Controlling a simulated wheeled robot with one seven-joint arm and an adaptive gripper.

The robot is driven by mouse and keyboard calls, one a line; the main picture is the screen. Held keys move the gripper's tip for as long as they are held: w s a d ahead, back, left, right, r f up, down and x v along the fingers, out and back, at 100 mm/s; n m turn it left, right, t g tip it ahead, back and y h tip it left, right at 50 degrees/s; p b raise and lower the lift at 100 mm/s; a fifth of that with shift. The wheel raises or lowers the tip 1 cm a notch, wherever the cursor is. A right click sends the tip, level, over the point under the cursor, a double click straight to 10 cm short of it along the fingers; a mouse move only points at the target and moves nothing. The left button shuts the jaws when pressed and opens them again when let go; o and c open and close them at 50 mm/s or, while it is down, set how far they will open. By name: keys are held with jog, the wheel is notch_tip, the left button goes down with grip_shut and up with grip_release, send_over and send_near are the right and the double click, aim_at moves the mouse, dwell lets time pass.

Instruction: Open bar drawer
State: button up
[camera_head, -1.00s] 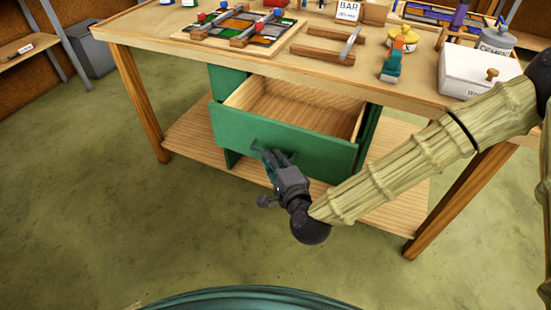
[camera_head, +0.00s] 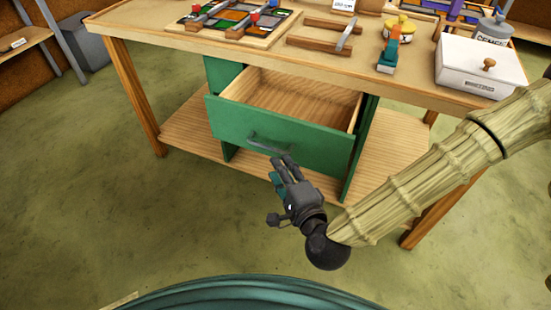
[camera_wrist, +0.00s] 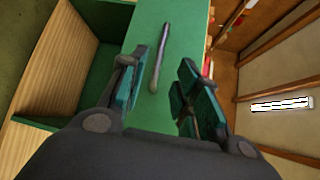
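The green drawer (camera_head: 230,125) under the workbench is pulled well out, and its bare wooden inside shows no contents. Its dark bar handle (camera_head: 270,146) is on the green front. My gripper (camera_head: 281,168) is just in front of and below the handle, apart from it. In the wrist view the drawer front (camera_wrist: 185,25) lies ahead, with the handle (camera_wrist: 160,58) seen between the fingers of my gripper (camera_wrist: 160,88). The teal-padded fingers are spread with a gap between them, holding nothing.
The wooden workbench (camera_head: 160,47) carries a leaded panel (camera_head: 235,20), a wooden frame (camera_head: 320,45), a teal-and-orange tool (camera_head: 389,50), a yellow pot (camera_head: 400,27) and a white box (camera_head: 480,68). A lower shelf (camera_head: 190,135) runs beneath. The floor (camera_head: 100,210) in front is clear.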

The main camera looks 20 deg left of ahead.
jog(key=shift+v, duration=1.95)
jog(key=s+d+f+n+g+h, duration=0.35)
jog(key=d+f, duration=0.35)
jog(key=f, duration=0.5)
jog(key=s+d+f+n+g+h, duration=0.2)
jog(key=s+d+f+n+g, duration=0.15)
jog(key=d+f, duration=0.65)
jog(key=s+d+f+n+g+h, duration=0.2)
jog(key=s+d+f+g+h, duration=0.3)
jog(key=d+f, duration=0.55)
jog(key=s+d+f+h, duration=0.1)
jog(key=s+d, duration=0.3)
jog(key=d, duration=0.6)
notch_tip(320, 180, up, 16)
jog(key=n+p, duration=0.1)
jog(key=p, duration=1.5)
jog(key=shift+s+d+t, duration=0.25)
jog(key=shift+t, duration=0.05)
